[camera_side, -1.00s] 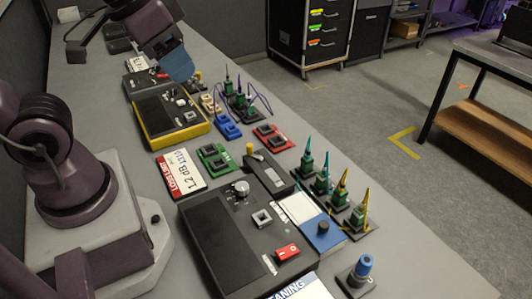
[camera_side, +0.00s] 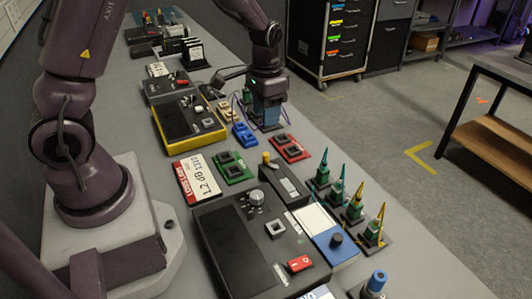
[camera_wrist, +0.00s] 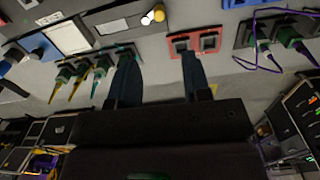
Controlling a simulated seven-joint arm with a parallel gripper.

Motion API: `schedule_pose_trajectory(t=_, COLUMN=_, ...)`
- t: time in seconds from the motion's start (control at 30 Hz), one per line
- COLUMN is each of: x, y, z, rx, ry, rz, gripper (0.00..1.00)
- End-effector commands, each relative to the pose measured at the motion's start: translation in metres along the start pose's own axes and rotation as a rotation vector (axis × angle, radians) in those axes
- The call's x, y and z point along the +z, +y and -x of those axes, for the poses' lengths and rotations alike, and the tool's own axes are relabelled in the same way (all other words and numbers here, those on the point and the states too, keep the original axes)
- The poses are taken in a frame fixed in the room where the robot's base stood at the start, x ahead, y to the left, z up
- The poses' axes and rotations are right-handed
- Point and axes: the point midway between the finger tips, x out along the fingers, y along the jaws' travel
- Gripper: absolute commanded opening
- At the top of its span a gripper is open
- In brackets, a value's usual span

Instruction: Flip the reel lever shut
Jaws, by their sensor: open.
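A narrow black box (camera_side: 287,187) with a grey window strip looks like the reel. A yellow-tipped lever (camera_side: 266,158) stands up at its far end. In the wrist view the yellow tip (camera_wrist: 147,18) is at the top, beside a white round end. My gripper (camera_side: 267,118) points down beyond the box, among the purple-cabled connectors, apart from the lever. In the wrist view its two dark blue fingers (camera_wrist: 159,60) are spread with nothing between them. The lever's hinge is too small to make out.
Red (camera_side: 291,148), green (camera_side: 233,167) and blue (camera_side: 244,135) socket blocks lie around the box. Several upright teal and yellow connectors (camera_side: 352,207) stand to its right. A black device with a red switch (camera_side: 299,263) is in front. Purple cables (camera_wrist: 268,55) loop near my gripper.

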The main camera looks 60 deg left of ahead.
Motion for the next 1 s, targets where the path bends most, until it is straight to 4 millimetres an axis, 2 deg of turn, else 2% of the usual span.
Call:
schedule_pose_trajectory(t=0.17, x=0.002, y=0.0, z=-0.028, rx=0.001, ry=-0.007, rz=0.001, gripper=0.44)
schedule_pose_trajectory(t=0.4, x=0.002, y=0.001, z=-0.079, rx=0.001, ry=-0.007, rz=0.001, gripper=0.44)
schedule_pose_trajectory(t=0.6, x=0.002, y=0.001, z=-0.11, rx=0.002, ry=-0.005, rz=0.002, gripper=0.44)
schedule_pose_trajectory(t=0.8, x=0.001, y=0.001, z=-0.123, rx=0.001, ry=-0.001, rz=0.001, gripper=0.44)
schedule_pose_trajectory(t=1.0, x=0.001, y=0.001, z=-0.124, rx=0.001, ry=-0.001, rz=0.001, gripper=0.44)
